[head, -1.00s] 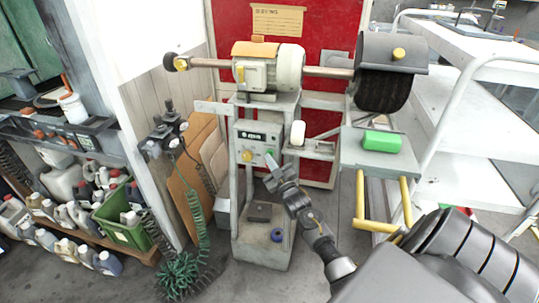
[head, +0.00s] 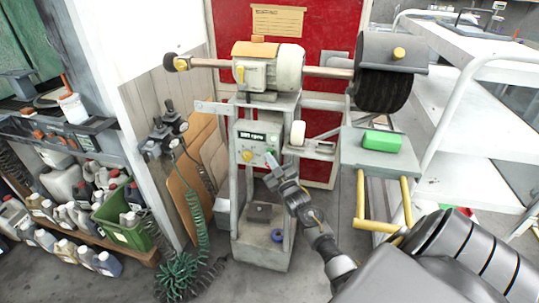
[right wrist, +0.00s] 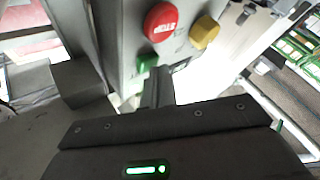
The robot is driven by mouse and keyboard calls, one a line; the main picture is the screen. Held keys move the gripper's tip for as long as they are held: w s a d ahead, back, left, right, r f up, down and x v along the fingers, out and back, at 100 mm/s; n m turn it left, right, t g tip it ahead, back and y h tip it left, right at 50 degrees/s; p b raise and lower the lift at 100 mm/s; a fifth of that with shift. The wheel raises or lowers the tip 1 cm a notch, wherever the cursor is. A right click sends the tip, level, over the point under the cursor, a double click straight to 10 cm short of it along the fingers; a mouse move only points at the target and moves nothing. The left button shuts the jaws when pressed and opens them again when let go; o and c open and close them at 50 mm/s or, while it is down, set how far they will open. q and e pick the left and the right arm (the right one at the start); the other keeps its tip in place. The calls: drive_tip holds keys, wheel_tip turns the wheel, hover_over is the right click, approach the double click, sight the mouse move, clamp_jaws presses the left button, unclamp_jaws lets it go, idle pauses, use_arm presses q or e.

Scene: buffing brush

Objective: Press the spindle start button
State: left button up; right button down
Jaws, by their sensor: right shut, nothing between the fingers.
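A grey control box (head: 258,137) sits on the front of the machine stand. In the right wrist view it bears a green button (right wrist: 147,63), a red STOP button (right wrist: 163,22) and a yellow knob (right wrist: 204,32). The green button, which looks like the start button, is partly hidden by my fingers. My right gripper (head: 270,175) is shut and empty, its fingertips just in front of the box's lower right; it also shows in the right wrist view (right wrist: 159,76). I cannot tell whether the fingertips touch the green button. My left gripper is not in view.
The buffing machine's motor (head: 268,70) and dark brush (head: 382,90) are above the box. A green block (head: 382,141) lies on a side shelf, with yellow bars (head: 362,205) below. Hoses (head: 190,270) hang at left; white shelving (head: 470,110) stands at right.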

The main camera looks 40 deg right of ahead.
drive_tip(key=shift+s+a, duration=0.1)
idle(0.3)
drive_tip(key=shift+s+a+p, duration=0.4)
drive_tip(key=shift+a+p, duration=0.1)
drive_tip(key=shift+a, duration=0.05)
drive_tip(key=s+a+p, duration=0.1)
drive_tip(key=a, duration=0.1)
drive_tip(key=s+a+p, duration=0.1)
drive_tip(key=a, duration=0.1)
drive_tip(key=shift+s+p, duration=0.3)
drive_tip(key=shift+s, duration=0.1)
idle(0.5)
